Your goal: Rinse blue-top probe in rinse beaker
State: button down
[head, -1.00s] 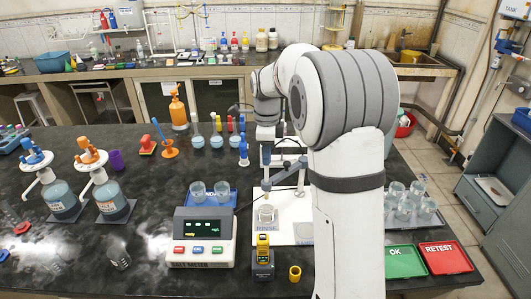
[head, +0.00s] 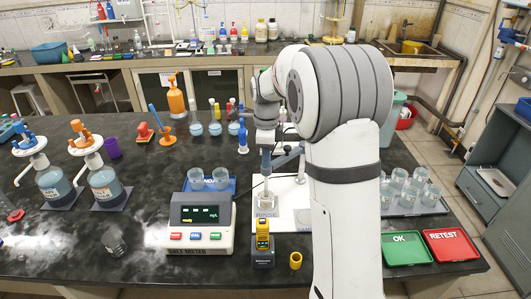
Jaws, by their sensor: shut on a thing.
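The blue-top probe (head: 266,163) hangs upright below my gripper (head: 266,150), which is shut on its top. Its thin stem points down into the small clear rinse beaker (head: 267,201), which stands on the white plate marked RINSE (head: 285,215). The stem's tip appears to be inside the beaker's mouth. Its exact depth and any contact with the glass are too small to tell. My arm hides part of the plate to the right of the beaker.
A salt meter (head: 203,222) and a blue tray with beakers (head: 208,184) stand left of the plate. A yellow-black meter (head: 262,240) and a yellow cup (head: 295,261) are in front. Green OK (head: 405,248) and red RETEST (head: 450,244) trays lie right of my arm.

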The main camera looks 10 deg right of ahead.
jog(key=shift+r, duration=0.1)
jog(key=c, duration=1.2)
grip_release()
jog(key=shift+c, duration=0.2)
jog(key=shift+r, duration=0.1)
notch_tip(320, 180, up, 7)
jog(key=shift+r+b, duration=0.2)
jog(key=shift+b, duration=0.2)
jog(key=shift+r, duration=0.1)
